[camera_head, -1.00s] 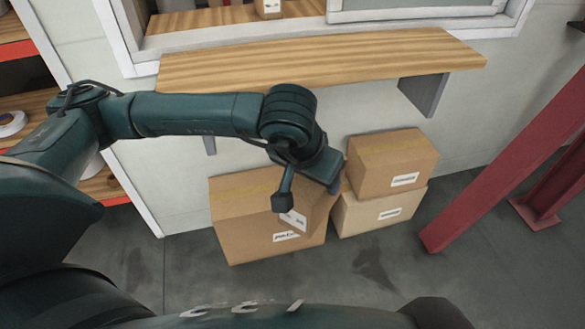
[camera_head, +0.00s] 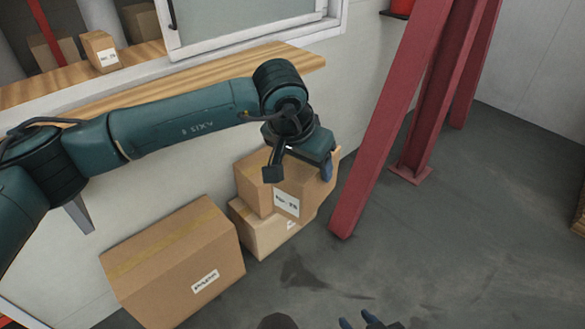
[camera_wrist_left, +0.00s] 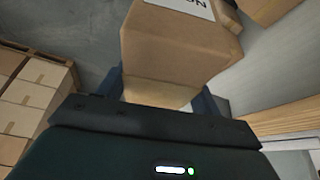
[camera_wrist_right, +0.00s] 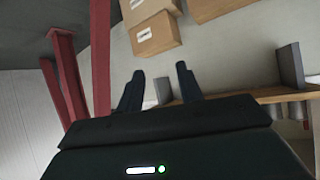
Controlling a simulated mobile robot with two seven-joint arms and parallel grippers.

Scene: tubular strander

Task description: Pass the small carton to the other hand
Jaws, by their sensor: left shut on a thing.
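My left gripper (camera_head: 309,172) is shut on the small carton (camera_head: 307,194), a brown box with a white label. It holds the carton in the air, in front of the stacked boxes by the wall. In the left wrist view the carton (camera_wrist_left: 175,50) sits between the fingers and fills the upper middle. My right gripper (camera_head: 358,319) shows only at the bottom edge of the head view, well apart from the carton. In the right wrist view its two fingers (camera_wrist_right: 159,78) are spread with nothing between them.
A large box (camera_head: 175,260) and two stacked boxes (camera_head: 262,232) stand on the floor by the wall. Red steel posts (camera_head: 390,120) rise at the right.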

